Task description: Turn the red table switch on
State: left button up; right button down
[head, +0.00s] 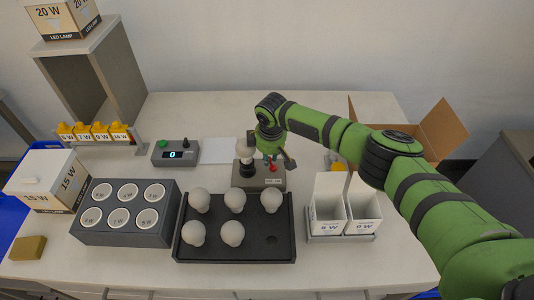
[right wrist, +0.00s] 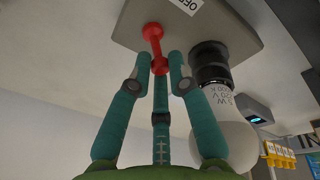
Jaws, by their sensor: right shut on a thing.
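The red table switch (head: 272,168) is a small red lever on a grey box (head: 244,184). It also shows in the right wrist view (right wrist: 152,34) as a red stem with a round knob. My right gripper (head: 270,157) is above the box; in the wrist view its teal fingers (right wrist: 160,65) are closed around the knob. A label (right wrist: 185,3) by the lever shows the letters OFF, partly cut off. A white bulb (right wrist: 230,125) stands in the black socket (right wrist: 209,65) beside the lever and looks unlit. My left gripper is not in view.
A black tray (head: 235,249) with several bulbs lies in front of the box. A grey block with round labelled wells (head: 125,232) is at the left, a display unit (head: 174,153) behind it. White cartons (head: 328,212) stand right, an open cardboard box (head: 440,130) behind.

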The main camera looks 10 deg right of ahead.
aim_at(272, 165)
jog(key=shift+s+d+y+p, duration=0.2)
jog(key=shift+d+y+p, duration=0.3)
jog(key=shift+y, duration=0.3)
jog(key=shift+d+f+y, duration=0.1)
jog(key=shift+d+y, duration=0.25)
jog(key=shift+y, duration=0.05)
jog(key=shift+s+d+f+t+y+b, duration=0.1)
jog(key=shift+d+f+t+y+b, duration=0.2)
jog(key=shift+y+b, duration=0.45)
jog(key=d+y+b, duration=0.1)
jog(key=b, duration=0.1)
jog(key=y+b, duration=0.2)
jog(key=shift+s+d+f+m+t, duration=0.2)
jog(key=shift+d+m+t, duration=0.1)
jog(key=shift+d+t, duration=0.1)
jog(key=shift+d+r+y+b, duration=0.1)
jog(key=shift+d+y+b, duration=0.15)
jog(key=shift+y+b, duration=0.7)
jog(key=shift+h, duration=0.3)
jog(key=c, duration=1.2)
grip_release()
